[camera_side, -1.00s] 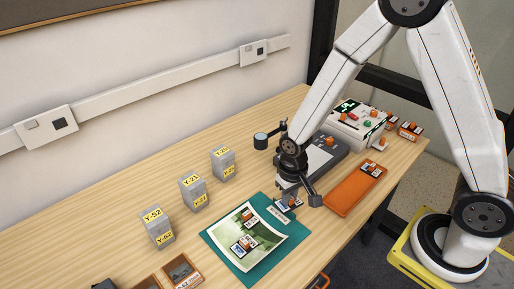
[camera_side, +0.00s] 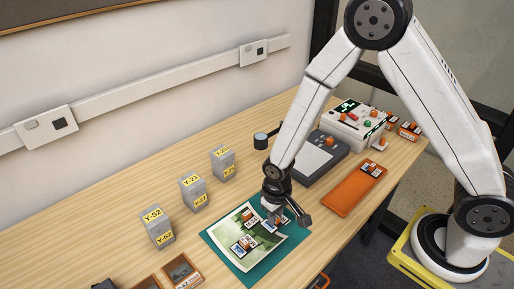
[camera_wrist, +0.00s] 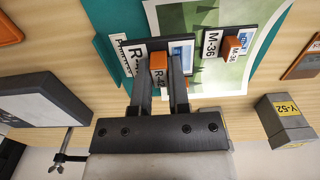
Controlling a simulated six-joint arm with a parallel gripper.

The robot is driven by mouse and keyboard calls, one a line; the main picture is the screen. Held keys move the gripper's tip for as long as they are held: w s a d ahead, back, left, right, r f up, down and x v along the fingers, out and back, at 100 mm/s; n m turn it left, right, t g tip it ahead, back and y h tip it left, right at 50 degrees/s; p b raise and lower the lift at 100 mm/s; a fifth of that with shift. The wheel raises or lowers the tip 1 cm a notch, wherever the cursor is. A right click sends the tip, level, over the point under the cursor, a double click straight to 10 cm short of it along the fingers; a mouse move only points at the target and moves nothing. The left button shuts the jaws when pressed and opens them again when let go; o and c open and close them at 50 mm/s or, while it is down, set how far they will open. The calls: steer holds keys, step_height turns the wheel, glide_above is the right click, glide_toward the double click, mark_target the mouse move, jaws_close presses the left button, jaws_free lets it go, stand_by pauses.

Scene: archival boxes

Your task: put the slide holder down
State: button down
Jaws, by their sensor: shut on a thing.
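My gripper (camera_side: 274,213) is shut on the orange knob of a slide holder (camera_side: 283,221), over the right edge of a landscape print on a teal mat (camera_side: 221,242). In the wrist view my gripper's fingers (camera_wrist: 160,75) pinch the knob of this holder (camera_wrist: 134,62), labelled R-42. I cannot tell whether its underside touches the print. In the side view two other holders lie on the print, one further back (camera_side: 249,216) and one nearer the front (camera_side: 240,248).
Grey boxes labelled Y-52 (camera_side: 157,228), Y-21 (camera_side: 193,190) and Y-20 (camera_side: 223,163) stand left of the mat. An orange tray (camera_side: 350,192) with a holder, a grey flat device (camera_side: 316,160) and a white control box (camera_side: 352,128) stand to the right. Brown boxes (camera_side: 183,270) stand front left.

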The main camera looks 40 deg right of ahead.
mark_target(274, 227)
steer(key=shift+f, duration=0.6)
steer(key=shift+f, duration=0.1)
steer(key=shift+f, duration=1.7)
steer(key=shift+f, duration=0.15)
steer(key=c, duration=0.6)
jaws_free()
steer(key=shift+r, duration=6.2)
